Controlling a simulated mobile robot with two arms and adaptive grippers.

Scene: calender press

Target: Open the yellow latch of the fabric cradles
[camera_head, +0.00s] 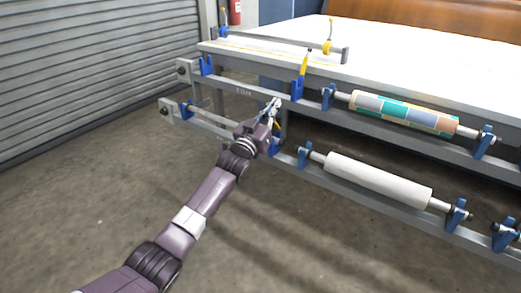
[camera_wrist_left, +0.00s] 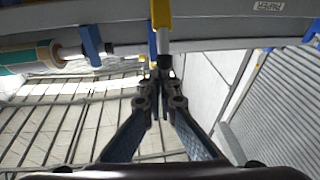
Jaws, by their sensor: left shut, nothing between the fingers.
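A yellow latch (camera_head: 305,63) stands up from a blue cradle (camera_head: 297,89) on the upper rail of the press. My left gripper (camera_head: 274,104) is shut and empty, just left of and below that cradle. In the left wrist view, the closed fingertips (camera_wrist_left: 161,75) point at a yellow latch (camera_wrist_left: 161,15) with a pale metal end, and I cannot tell if they touch. A second yellow piece (camera_head: 277,125) shows beside my gripper near the lower rail, partly hidden by it. My right gripper is out of view.
A patterned fabric roll (camera_head: 405,112) lies in upper blue cradles, and a white roll (camera_head: 378,180) lies in lower ones. The white table (camera_head: 420,68) carries a metal bar (camera_head: 275,39) with yellow latches. A grey shutter (camera_head: 90,70) stands left; the floor in front is clear.

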